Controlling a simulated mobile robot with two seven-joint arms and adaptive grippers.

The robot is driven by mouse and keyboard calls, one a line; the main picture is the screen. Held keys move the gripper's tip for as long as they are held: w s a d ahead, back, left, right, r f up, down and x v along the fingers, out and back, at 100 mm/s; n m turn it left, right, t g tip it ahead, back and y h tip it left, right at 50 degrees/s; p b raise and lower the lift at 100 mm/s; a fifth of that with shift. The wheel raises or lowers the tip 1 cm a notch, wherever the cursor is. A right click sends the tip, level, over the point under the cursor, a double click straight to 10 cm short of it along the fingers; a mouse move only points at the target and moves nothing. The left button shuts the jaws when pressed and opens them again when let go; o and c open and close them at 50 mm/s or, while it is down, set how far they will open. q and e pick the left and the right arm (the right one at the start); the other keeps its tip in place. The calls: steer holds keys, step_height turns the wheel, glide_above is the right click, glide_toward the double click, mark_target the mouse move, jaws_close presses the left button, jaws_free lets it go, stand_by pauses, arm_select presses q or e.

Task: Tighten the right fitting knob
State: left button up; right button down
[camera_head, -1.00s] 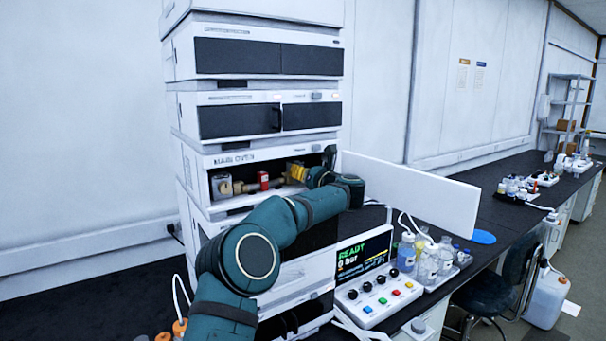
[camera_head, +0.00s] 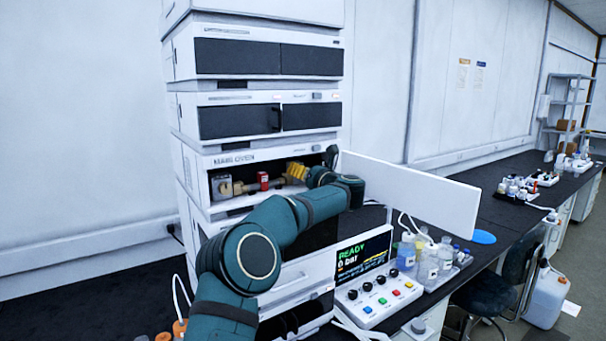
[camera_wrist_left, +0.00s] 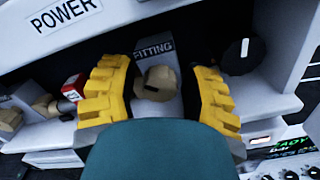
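The fitting knob (camera_wrist_left: 156,83) is a tan round knob with a dark slot, on a grey block marked FITTING in the left wrist view. My left gripper (camera_wrist_left: 162,92) has yellow ridged fingers, one on each side of this knob. The fingers are spread, with a gap visible between each finger and the knob. In the head view my left gripper (camera_head: 296,171) is inside the open oven bay, and it hides the right fitting there. Another tan fitting (camera_head: 224,185) sits at the bay's left end. My right gripper is not in view.
A red-banded part (camera_head: 263,181) lies between the two fittings. A black knob (camera_wrist_left: 240,56) is right of the fitting in the left wrist view. The open white door (camera_head: 410,190) stands right of my wrist. A control box (camera_head: 380,295) and bottles (camera_head: 428,265) are lower right.

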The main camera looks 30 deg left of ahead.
arm_select(q)
steer(key=v, duration=1.2)
steer(key=shift+d, duration=0.1)
steer(key=w+a+n+p, duration=0.1)
steer(key=a+p, duration=0.1)
steer(key=a, duration=0.1)
steer(key=w+a+n+p, duration=0.2)
steer(key=a, duration=0.2)
steer(key=w+a+n+p, duration=0.1)
steer(key=a+n+p, duration=0.1)
steer(key=a, duration=0.2)
steer(key=shift+w+a+f, duration=0.25)
steer(key=shift+w, duration=0.1)
steer(key=shift+o, duration=0.3)
